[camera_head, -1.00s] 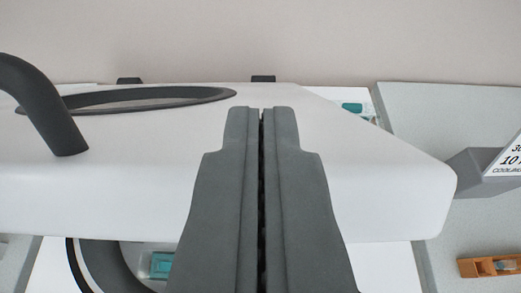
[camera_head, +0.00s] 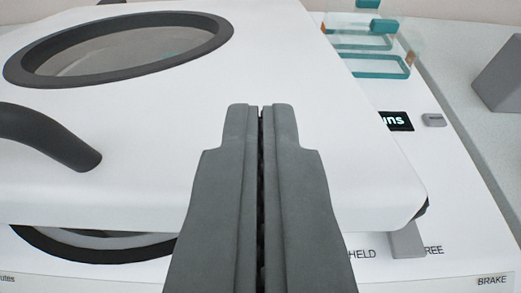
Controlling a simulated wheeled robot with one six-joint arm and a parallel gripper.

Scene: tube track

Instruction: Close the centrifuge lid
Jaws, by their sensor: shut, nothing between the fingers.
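The centrifuge lid (camera_head: 330,130) is a thick white slab with a round, dark-rimmed window (camera_head: 120,48) and a dark curved handle (camera_head: 45,135) at the left. It stands tilted partly open over the white centrifuge body (camera_head: 440,215), and a gap shows under its front edge. The dark-rimmed bowl opening (camera_head: 95,245) shows below that edge at lower left. My gripper (camera_head: 261,108) is shut and empty, its tips in front of the lid's right half. I cannot tell whether they touch the lid.
Teal-edged clear racks (camera_head: 370,50) stand behind the lid at upper right. A small display (camera_head: 395,121) and a grey button (camera_head: 434,120) are on the body. A grey block (camera_head: 500,80) is at the far right. "HELD", "FREE" and "BRAKE" labels mark the front.

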